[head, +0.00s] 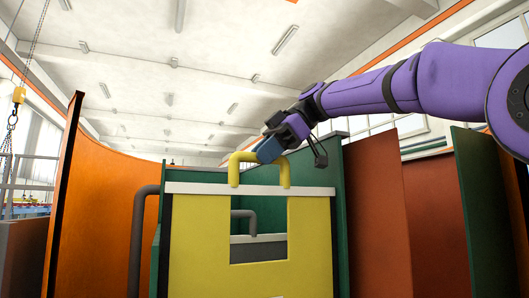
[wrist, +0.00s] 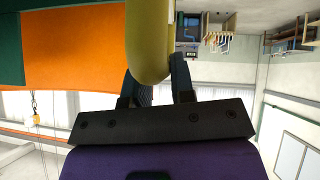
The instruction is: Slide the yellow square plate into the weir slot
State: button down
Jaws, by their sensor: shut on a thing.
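The yellow square plate (head: 190,245) stands upright in the middle of the head view. It has a square opening, a white bar (head: 215,188) along its top and a yellow handle (head: 237,158) above. The wrist view shows the yellow handle (wrist: 150,45) between the two fingers of my gripper (wrist: 160,75). The plate stands in front of or between green walls. Its lower edge is out of view, and I cannot tell whether it sits in the weir slot.
A green wall (head: 338,190) rises close at the plate's right. A grey pipe (head: 138,235) stands at its left. A grey handle (head: 245,214) shows through the plate's opening. A curved orange panel (head: 95,210) is at left, red-brown panels (head: 380,210) at right.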

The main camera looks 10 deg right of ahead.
aim_at(261, 196)
jog(key=shift+f, duration=5.75)
dwell(0.5)
jog(key=c, duration=0.9)
grip_release()
jog(key=shift+r, duration=0.45)
jog(key=r, duration=0.2)
jog(key=shift+s+r, duration=0.25)
jog(key=shift+r, duration=0.1)
jog(key=s+d, duration=0.1)
jog(key=s, duration=0.4)
jog(key=s+d+r, duration=0.1)
jog(key=s, duration=0.4)
jog(key=s+d, duration=0.1)
jog(key=s, duration=0.4)
jog(key=shift+s+r, duration=0.15)
